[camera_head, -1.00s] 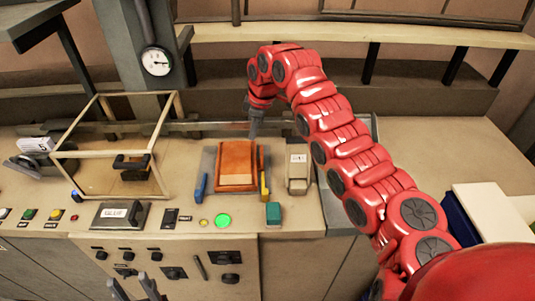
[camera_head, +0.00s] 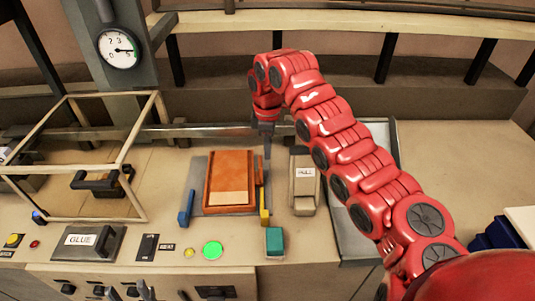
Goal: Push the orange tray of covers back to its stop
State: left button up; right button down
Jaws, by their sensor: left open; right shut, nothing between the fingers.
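The orange tray (camera_head: 232,167) lies on a grey base plate in the middle of the bench, its long sides running front to back. It has a pale strip at its near end. A blue post (camera_head: 186,208) stands left of it and a yellow post (camera_head: 264,207) at its near right. My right gripper (camera_head: 267,154) is shut and empty, pointing down close beside the tray's far right corner. I cannot tell whether it touches the tray.
A grey labelled block (camera_head: 304,188) stands close right of the tray, with a teal block (camera_head: 275,241) in front. A wire-frame box (camera_head: 128,149) is on the left. A lit green button (camera_head: 212,250) is at the front. A rail (camera_head: 180,132) runs behind.

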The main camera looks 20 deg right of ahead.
jog(key=f+p, duration=0.3)
jog(key=f, duration=0.4)
jog(key=shift+s+f+p, duration=0.2)
jog(key=shift+p, duration=0.1)
jog(key=shift+s+f, duration=0.1)
jog(key=shift+f, duration=0.25)
